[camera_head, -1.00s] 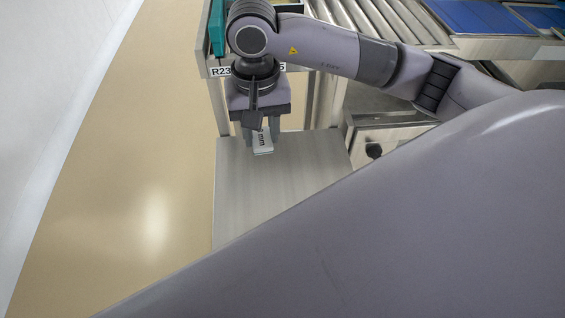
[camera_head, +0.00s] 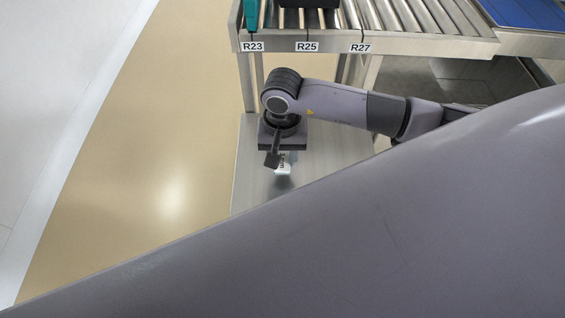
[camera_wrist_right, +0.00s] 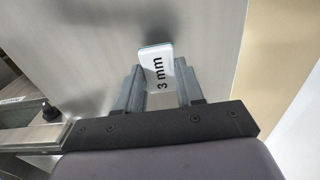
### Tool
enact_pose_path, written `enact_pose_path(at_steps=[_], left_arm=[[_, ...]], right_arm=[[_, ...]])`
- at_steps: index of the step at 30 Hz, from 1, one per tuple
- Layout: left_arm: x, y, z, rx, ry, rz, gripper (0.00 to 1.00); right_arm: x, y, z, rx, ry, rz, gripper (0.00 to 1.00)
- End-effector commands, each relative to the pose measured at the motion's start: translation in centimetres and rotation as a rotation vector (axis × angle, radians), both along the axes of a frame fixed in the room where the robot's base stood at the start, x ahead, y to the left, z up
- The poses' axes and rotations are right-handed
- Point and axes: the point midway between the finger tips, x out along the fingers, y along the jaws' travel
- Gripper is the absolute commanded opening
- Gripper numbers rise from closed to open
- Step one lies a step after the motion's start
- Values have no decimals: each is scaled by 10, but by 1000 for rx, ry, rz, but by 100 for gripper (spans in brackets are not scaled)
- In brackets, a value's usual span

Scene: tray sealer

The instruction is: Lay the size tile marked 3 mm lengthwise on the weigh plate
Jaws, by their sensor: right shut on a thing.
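The white size tile (camera_head: 284,168) marked "3 mm" is held in my right gripper (camera_head: 282,161). In the right wrist view the tile (camera_wrist_right: 158,64) stands out between the two grey fingers (camera_wrist_right: 157,82), its black marking readable and its far end free. The brushed metal plate (camera_head: 335,150) lies under the gripper in the head view and fills the background of the wrist view (camera_wrist_right: 75,45). I cannot tell whether the tile touches it. My left gripper is not in view.
A roller conveyor (camera_head: 425,20) with labels R23, R25 and R27 on its edge stands behind the plate. A teal part (camera_head: 251,15) is at its left end. Tan floor (camera_head: 150,150) lies open to the left. A dark knob (camera_wrist_right: 50,111) shows in the wrist view.

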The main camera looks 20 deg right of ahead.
Motion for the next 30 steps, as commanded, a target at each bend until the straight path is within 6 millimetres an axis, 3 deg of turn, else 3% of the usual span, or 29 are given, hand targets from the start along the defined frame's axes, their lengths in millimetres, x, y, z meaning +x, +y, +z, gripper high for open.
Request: enact_pose_path(at_steps=[7, 19, 20, 21, 30], left_arm=[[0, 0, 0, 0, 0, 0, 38], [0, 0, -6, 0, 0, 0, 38], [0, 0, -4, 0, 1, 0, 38], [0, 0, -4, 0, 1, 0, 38], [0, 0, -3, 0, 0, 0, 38]], right_arm=[[-1, 0, -35, 0, 4, -1, 8], [0, 0, -41, -1, 0, 1, 8], [0, 0, -40, 0, 0, 1, 47], [0, 0, -39, -1, 0, 0, 60], [0, 0, -39, -1, 0, 1, 63]])
